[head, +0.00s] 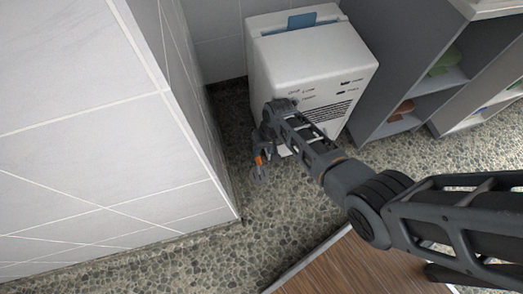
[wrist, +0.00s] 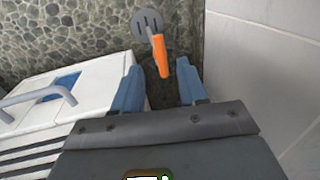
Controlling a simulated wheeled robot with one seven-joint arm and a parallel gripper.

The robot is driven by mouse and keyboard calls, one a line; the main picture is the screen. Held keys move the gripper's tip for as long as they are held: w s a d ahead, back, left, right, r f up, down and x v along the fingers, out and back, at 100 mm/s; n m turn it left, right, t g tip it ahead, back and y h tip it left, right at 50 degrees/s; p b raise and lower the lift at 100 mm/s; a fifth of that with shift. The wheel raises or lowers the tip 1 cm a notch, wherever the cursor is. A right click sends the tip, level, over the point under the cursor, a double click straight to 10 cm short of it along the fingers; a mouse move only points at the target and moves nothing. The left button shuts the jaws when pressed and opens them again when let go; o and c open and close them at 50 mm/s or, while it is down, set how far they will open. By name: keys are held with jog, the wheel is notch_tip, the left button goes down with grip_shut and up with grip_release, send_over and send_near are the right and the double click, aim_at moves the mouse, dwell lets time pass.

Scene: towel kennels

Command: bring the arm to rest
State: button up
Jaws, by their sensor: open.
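My gripper (wrist: 157,72) is open, with its two blue fingers apart in the wrist view. A slotted grey tool with an orange handle (wrist: 160,57) shows just beyond the fingertips, the handle's end lying between them in the picture. I cannot tell whether it touches a finger. In the head view my arm reaches out from the lower right, and the gripper (head: 260,150) hangs low between the tiled wall and a white appliance. The orange handle (head: 259,160) shows there too, with the grey slotted head (head: 258,174) against the pebbled floor. The fingers are small and partly hidden there.
The white appliance (head: 318,68) with a blue piece on top stands close to my gripper. The pale tiled wall (head: 100,120) is close on the other side. Grey open shelves (head: 430,82) stand at the right. Pebbled floor (head: 200,265) is clear at the front left, beside a wooden surface (head: 350,268).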

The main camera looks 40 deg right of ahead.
jog(key=shift+s+d+r, duration=0.1)
jog(key=shift+d+r, duration=0.05)
jog(key=shift+r, duration=0.5)
